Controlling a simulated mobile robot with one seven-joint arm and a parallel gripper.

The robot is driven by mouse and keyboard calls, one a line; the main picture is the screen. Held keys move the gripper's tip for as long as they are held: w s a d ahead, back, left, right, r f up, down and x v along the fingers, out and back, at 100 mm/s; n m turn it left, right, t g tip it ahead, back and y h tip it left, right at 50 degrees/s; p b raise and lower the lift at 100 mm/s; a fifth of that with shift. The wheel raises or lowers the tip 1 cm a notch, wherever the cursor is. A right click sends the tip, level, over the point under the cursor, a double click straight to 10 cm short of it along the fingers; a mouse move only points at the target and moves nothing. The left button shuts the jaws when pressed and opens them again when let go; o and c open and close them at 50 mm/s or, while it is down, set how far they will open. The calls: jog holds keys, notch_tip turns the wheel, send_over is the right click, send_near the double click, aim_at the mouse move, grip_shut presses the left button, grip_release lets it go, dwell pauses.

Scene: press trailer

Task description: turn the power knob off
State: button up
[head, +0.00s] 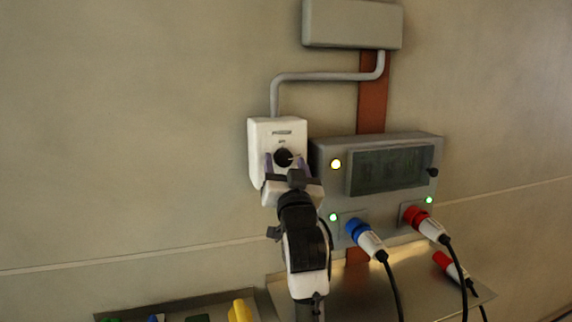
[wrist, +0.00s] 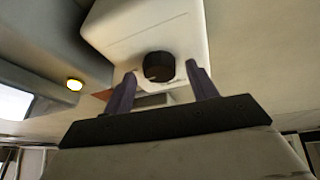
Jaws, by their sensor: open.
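The power knob (head: 283,158) is a round black dial on the front of a white switch box (head: 262,130) on the wall. A small light pointer mark on the knob points to the right in the head view. My gripper (head: 285,163) is open, with its two purple-grey fingers on either side of the knob. In the wrist view the knob (wrist: 158,67) sits between the open fingers of my gripper (wrist: 163,88), with gaps on both sides. I cannot tell whether a finger touches it.
A grey power panel (head: 325,150) with lit lamps and a dark window stands just right. A blue plug (head: 362,236) and a red plug (head: 424,222) with black cables hang below. A metal shelf (head: 340,290) and a tray (head: 262,303) lie lower. The left wall is clear.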

jog(key=c, duration=1)
